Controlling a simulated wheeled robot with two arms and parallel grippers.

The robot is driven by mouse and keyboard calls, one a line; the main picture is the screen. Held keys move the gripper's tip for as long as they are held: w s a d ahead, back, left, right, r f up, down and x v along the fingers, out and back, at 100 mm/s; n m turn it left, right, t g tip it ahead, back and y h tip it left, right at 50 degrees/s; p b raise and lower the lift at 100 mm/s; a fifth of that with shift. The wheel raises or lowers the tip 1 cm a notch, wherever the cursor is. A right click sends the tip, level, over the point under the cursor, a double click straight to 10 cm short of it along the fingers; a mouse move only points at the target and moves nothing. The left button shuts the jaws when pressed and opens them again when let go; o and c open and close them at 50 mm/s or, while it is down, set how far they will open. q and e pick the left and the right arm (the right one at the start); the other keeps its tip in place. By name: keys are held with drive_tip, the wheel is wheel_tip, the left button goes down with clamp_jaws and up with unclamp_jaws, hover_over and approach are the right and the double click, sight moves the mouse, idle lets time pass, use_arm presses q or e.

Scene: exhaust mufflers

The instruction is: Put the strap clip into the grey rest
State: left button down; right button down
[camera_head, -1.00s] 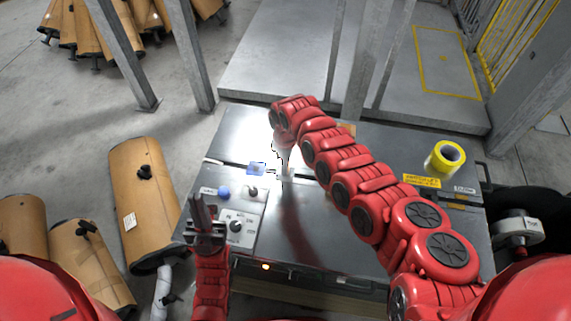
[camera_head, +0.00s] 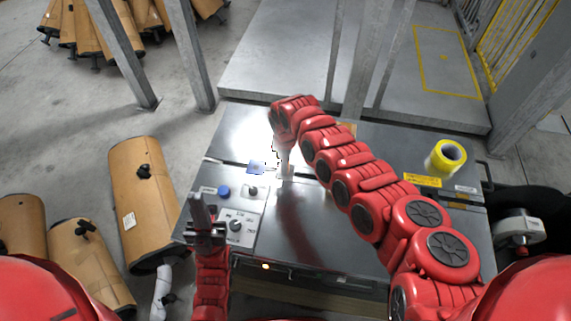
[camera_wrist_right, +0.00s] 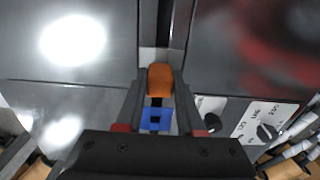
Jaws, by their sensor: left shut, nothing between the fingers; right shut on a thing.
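My right gripper (camera_wrist_right: 160,88) is shut on an orange piece, which looks like the strap clip (camera_wrist_right: 160,76), in the right wrist view. In the head view this gripper (camera_head: 284,174) is low over the metal worktop, and glare and the arm hide the clip. A small light grey part (camera_wrist_right: 149,56), possibly the grey rest, shows just beyond the clip; whether they touch I cannot tell. My left gripper (camera_head: 197,205) is shut and empty, pointing up near the worktop's left edge.
A blue square piece (camera_wrist_right: 157,119) lies beneath the right fingers. A yellow tape roll (camera_head: 445,156) stands at the worktop's right. The worktop's front middle is clear.

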drive_tip(key=shift+c, duration=2.2)
unclamp_jaws()
drive_tip(key=shift+r, duration=0.35)
wheel_tip(320, 180, up, 17)
drive_tip(key=b, duration=0.2)
drive_tip(key=shift+f, duration=0.2)
drive_tip(key=shift+s+f, duration=0.1)
